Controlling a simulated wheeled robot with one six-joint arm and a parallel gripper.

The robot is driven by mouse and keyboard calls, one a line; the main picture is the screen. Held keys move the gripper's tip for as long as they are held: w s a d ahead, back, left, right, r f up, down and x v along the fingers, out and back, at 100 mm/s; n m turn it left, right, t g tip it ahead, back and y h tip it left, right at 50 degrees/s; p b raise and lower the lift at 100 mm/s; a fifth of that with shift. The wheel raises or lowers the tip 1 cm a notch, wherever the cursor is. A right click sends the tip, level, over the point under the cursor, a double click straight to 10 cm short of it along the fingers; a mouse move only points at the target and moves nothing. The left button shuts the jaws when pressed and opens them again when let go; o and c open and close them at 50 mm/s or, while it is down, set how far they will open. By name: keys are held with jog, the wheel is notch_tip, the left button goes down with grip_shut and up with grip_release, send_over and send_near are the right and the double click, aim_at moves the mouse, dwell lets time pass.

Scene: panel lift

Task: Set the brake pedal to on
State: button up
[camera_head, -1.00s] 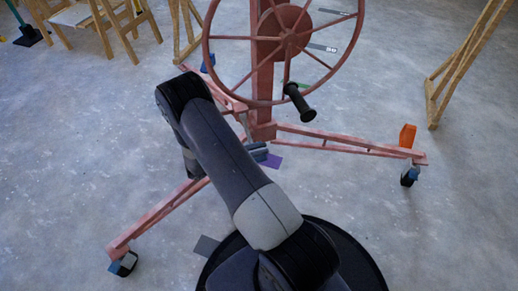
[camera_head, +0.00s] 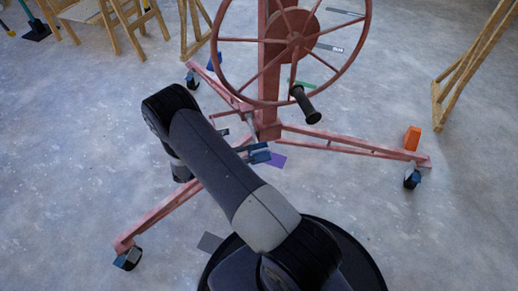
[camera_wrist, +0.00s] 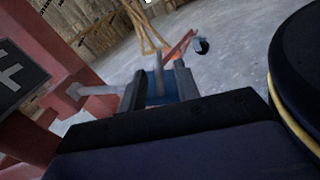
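The red panel lift (camera_head: 268,85) stands ahead of me with its large handwheel (camera_head: 218,58). A grey lever (camera_head: 251,128), which looks like the brake pedal's arm, is low by the post. In the wrist view the grey lever (camera_wrist: 98,91) runs from the red post toward my gripper (camera_wrist: 163,85). Its fingers are apart, and a blue surface shows between or just beyond them. I cannot tell whether they touch it. In the head view my forearm hides most of my gripper; bluish-grey parts (camera_head: 258,153) show at the forearm's right edge. The pedal's setting is unclear.
Red legs with casters spread left (camera_head: 127,258) and right (camera_head: 412,178). An orange block (camera_head: 412,138) sits on the right leg. A purple patch (camera_head: 277,161) lies on the floor. Wooden frames (camera_head: 470,62) stand behind.

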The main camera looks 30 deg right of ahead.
jog(key=shift+p+v, duration=0.3)
jog(key=shift+v, duration=2)
